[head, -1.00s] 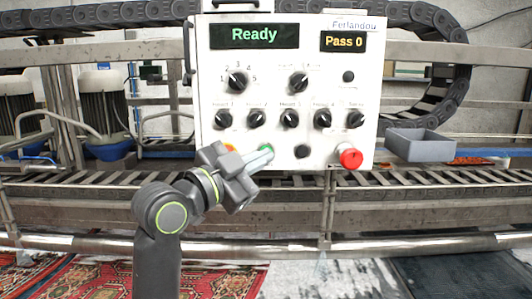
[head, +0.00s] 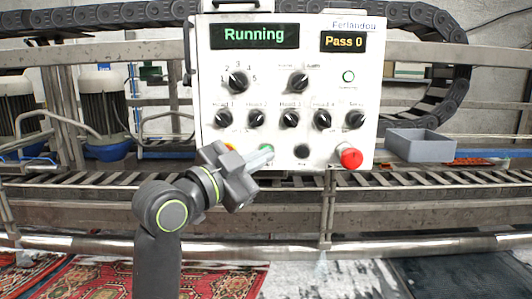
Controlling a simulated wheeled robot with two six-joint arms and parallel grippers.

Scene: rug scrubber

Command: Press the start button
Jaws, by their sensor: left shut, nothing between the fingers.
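The white control panel (head: 210,85) stands in the middle of the head view. Its left display (head: 254,35) reads "Running" in green. A small round lamp (head: 348,76) on the right of the panel is lit pale green. My right gripper is not in view.
A red mushroom button (head: 351,158) sticks out at the panel's lower right. A black button (head: 302,151) and several knobs sit on the panel. A grey bin (head: 420,146) stands to the right. A roller conveyor and metal rails run below; rugs lie lower down.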

